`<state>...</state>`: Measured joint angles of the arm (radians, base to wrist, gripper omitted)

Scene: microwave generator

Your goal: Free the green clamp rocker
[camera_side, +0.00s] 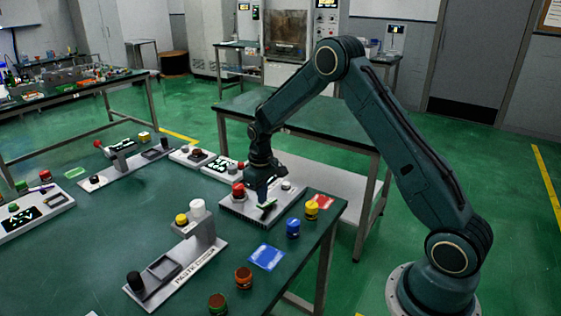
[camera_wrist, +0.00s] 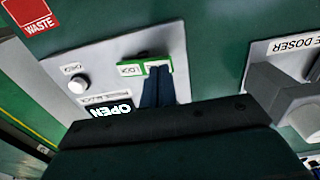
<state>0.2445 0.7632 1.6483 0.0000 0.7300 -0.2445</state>
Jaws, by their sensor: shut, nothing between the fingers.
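The green clamp rocker (camera_wrist: 130,69) sits on a light grey panel (camera_wrist: 100,60). Its left half shows white lettering, and my gripper's fingertips overlap its right half in the wrist view. My gripper (camera_wrist: 158,72) is shut and empty, pointing down at that right half. Whether the tips touch it or hover just above it I cannot tell. In the side view my gripper (camera_side: 266,203) is low over the panel (camera_side: 232,209), and a small green patch of the rocker shows by its tips. A lit sign on the panel reads OPEN (camera_wrist: 111,108).
The panel also carries a red knob (camera_side: 238,190) and a round white button (camera_wrist: 77,84).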

